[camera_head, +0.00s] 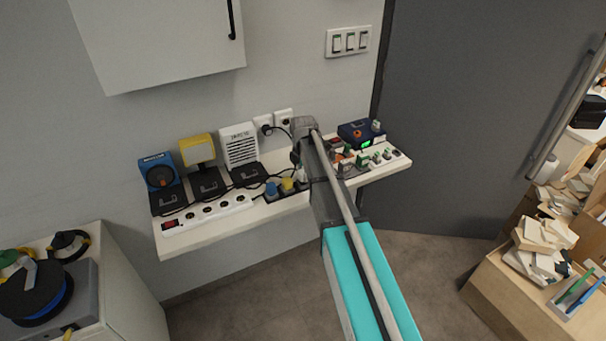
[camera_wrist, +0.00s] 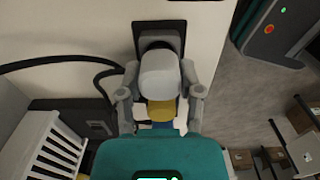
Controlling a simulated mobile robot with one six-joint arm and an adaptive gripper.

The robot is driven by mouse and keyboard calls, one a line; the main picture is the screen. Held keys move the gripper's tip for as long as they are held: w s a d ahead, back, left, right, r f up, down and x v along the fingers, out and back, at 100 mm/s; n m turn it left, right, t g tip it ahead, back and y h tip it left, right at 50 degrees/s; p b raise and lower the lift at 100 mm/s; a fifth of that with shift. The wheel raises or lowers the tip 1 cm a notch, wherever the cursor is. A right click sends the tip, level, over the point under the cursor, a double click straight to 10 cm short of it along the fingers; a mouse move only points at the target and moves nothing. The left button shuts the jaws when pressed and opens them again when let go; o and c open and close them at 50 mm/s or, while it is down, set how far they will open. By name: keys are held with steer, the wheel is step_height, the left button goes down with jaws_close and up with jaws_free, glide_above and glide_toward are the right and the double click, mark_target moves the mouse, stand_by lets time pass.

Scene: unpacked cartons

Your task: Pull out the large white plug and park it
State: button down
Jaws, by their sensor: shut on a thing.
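The large white plug (camera_wrist: 161,72) is between the two grey fingers of my gripper (camera_wrist: 159,80) in the wrist view, and the fingers are shut on it. A yellow plug (camera_wrist: 161,111) is just below it in that view, partly hidden by my teal wrist. In the head view, my arm's end covers the area at the right end of the power strip, where the yellow plug (camera_head: 287,185) and a blue plug (camera_head: 271,189) stand in a row. I cannot tell whether the white plug is still seated or lifted clear.
The white shelf (camera_head: 205,235) carries a power strip (camera_head: 213,211), black adapters (camera_head: 208,186), a blue device (camera_head: 158,171), a yellow lamp (camera_head: 197,149) and a white vented box (camera_head: 239,145). A navy box (camera_head: 360,133) and small parts stand to the right. Black cables (camera_wrist: 70,62) run nearby.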

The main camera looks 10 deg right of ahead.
steer(key=shift+f+b, duration=0.6)
steer(key=shift+f, duration=0.05)
stand_by(1.1)
steer(key=shift+c, duration=0.9)
jaws_free()
steer(key=shift+r, duration=0.15)
step_height(320, 180, up, 7)
steer(key=p, duration=0.7)
steer(key=s+a+r+p, duration=0.3)
steer(key=s+a, duration=0.6)
steer(key=s+a+r+p, duration=0.4)
steer(key=s+a, duration=0.5)
steer(key=shift+s+a, duration=0.2)
